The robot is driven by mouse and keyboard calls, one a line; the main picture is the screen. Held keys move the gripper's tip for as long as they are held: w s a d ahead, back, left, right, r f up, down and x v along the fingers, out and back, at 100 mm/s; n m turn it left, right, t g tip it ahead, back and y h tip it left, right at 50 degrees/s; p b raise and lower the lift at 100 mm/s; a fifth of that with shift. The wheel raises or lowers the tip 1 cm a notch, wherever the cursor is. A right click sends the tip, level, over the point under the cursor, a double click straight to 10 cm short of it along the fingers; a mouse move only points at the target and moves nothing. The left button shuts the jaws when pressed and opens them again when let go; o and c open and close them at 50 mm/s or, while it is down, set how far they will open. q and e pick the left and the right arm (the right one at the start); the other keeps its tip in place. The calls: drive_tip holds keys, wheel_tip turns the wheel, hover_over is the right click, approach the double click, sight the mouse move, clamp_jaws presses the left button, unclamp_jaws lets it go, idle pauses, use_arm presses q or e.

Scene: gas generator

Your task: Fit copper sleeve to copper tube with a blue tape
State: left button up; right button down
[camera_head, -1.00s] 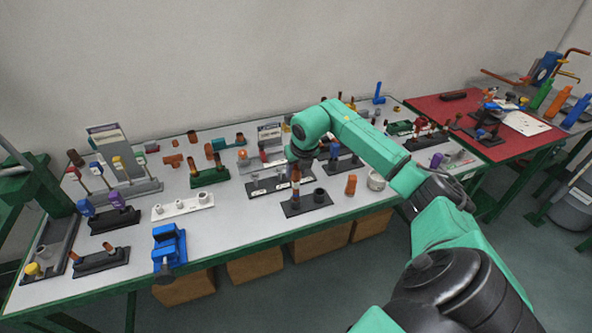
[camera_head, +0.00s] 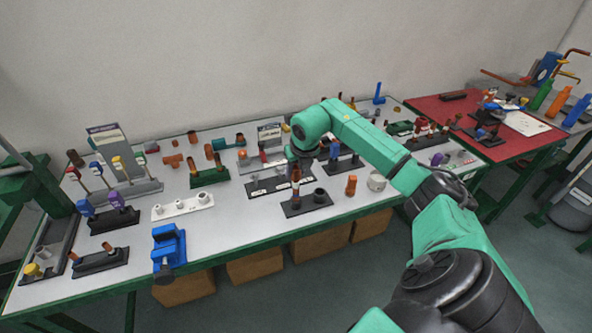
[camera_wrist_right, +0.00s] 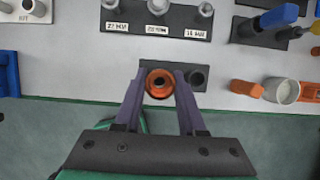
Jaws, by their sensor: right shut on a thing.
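My right gripper (camera_head: 297,166) points down over a dark stand (camera_head: 312,204) near the table's front edge. In the right wrist view the gripper (camera_wrist_right: 160,80) is shut on a round orange-copper piece (camera_wrist_right: 160,90), seen end-on with a dark hole at its middle. Below the gripper in the head view, a slim upright copper tube (camera_head: 295,189) with a pale band stands on that stand. I cannot tell whether the held piece touches or surrounds the tube, and no blue tape shows clearly on it. My left gripper is out of view.
An orange fitting (camera_head: 351,185) and a pale round container (camera_head: 376,182) stand further right. Behind is a labelled stand with grey sockets (camera_wrist_right: 158,24). A blue vise (camera_head: 169,247) is at the left front.

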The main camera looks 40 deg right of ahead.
sight(297, 174)
drive_tip(key=shift+f+b, duration=1.3)
drive_tip(key=shift+f, duration=0.25)
drive_tip(key=shift+c, duration=2.1)
unclamp_jaws()
drive_tip(key=b+v, duration=0.2)
drive_tip(key=v, duration=1.2)
drive_tip(key=shift+r, duration=0.35)
drive_tip(key=shift+a, duration=0.1)
